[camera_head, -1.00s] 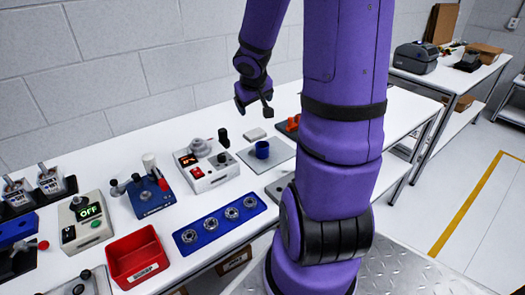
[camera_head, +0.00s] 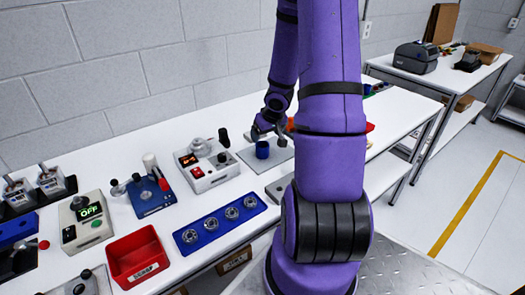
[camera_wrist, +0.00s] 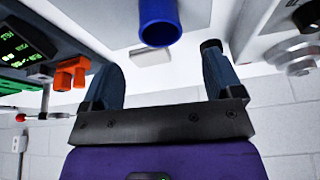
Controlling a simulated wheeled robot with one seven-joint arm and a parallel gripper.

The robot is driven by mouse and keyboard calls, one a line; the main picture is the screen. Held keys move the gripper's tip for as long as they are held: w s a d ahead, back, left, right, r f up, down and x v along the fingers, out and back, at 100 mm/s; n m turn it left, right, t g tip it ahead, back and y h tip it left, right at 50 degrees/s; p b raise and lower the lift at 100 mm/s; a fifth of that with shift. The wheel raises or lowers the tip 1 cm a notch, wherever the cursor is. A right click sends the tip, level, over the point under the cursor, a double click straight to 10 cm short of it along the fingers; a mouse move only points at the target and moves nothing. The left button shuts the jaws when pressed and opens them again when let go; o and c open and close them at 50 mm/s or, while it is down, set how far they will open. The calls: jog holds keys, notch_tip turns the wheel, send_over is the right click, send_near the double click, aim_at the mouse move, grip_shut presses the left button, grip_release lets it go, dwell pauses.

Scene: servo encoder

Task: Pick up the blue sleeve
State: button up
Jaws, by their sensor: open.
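The blue sleeve (camera_head: 262,149) stands upright on a grey plate (camera_head: 248,159) on the white table. In the wrist view the blue sleeve (camera_wrist: 159,22) is at the top, beyond the fingertips and about midway between them. My gripper (camera_head: 268,133) is just behind and above the sleeve in the head view. In the wrist view my gripper (camera_wrist: 165,62) has its two fingers spread wide with nothing between them. The sleeve's lower part is cut off by the wrist frame's edge.
A white device with a red switch (camera_head: 206,165) stands left of the plate. A blue tray of several metal rings (camera_head: 219,224) and a red bin (camera_head: 138,257) are nearer. In the wrist view, orange parts (camera_wrist: 70,72) and a small pale block (camera_wrist: 150,56) lie near the fingers.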

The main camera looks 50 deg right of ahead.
aim_at(261, 147)
jog(key=shift+x, duration=4.45)
jog(key=c, duration=1)
